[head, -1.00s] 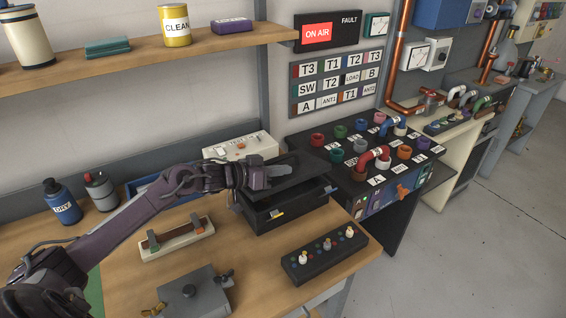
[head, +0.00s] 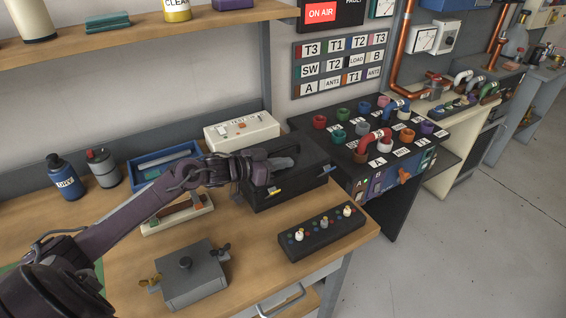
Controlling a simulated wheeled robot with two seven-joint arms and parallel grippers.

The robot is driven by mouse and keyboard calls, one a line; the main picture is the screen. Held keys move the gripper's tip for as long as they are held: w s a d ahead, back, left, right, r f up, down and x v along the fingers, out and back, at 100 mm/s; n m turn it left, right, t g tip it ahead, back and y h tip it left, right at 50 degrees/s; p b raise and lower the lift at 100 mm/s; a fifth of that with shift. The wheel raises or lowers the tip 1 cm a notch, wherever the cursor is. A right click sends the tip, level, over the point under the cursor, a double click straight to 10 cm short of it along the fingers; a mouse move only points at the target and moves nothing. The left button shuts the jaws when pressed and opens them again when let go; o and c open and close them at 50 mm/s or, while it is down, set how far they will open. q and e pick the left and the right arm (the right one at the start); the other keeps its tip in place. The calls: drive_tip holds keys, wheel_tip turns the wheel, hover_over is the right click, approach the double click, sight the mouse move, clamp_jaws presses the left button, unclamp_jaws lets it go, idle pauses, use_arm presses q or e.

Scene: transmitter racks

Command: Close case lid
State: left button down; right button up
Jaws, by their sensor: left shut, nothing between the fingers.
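The black case (head: 290,192) stands on the wooden workbench, with a yellow tag on its front. Its dark lid (head: 302,155) lies down over the case and looks level or nearly so; I cannot tell whether a thin gap is left. My left gripper (head: 284,163) is shut and empty, resting at or just above the top of the lid and covering part of it. My right gripper does not show.
A black switch box (head: 322,232) and a grey box with a knob (head: 192,275) sit in front. A cream-coloured instrument (head: 242,131) and a blue tray (head: 160,158) stand behind. A rack with coloured ports (head: 345,145) adjoins on the right.

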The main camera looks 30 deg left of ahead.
sight(283, 149)
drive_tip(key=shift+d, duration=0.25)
use_arm(q)
drive_tip(key=shift+r, duration=0.25)
wheel_tip(283, 149, up, 4)
drive_tip(key=p, duration=0.4)
drive_tip(key=shift+w, duration=0.15)
drive_tip(key=shift+s+a+f+b, duration=0.35)
drive_tip(key=shift+s+b, duration=0.1)
drive_tip(key=shift+s, duration=0.15)
drive_tip(key=b+v, duration=0.1)
drive_tip(key=v, duration=0.6)
drive_tip(key=shift+s+r, duration=0.2)
drive_tip(key=shift+s, duration=0.25)
drive_tip(key=shift+s+a+r, duration=0.2)
drive_tip(key=shift+s+a, duration=0.05)
drive_tip(key=shift+s, duration=0.15)
drive_tip(key=shift+a, duration=0.1)
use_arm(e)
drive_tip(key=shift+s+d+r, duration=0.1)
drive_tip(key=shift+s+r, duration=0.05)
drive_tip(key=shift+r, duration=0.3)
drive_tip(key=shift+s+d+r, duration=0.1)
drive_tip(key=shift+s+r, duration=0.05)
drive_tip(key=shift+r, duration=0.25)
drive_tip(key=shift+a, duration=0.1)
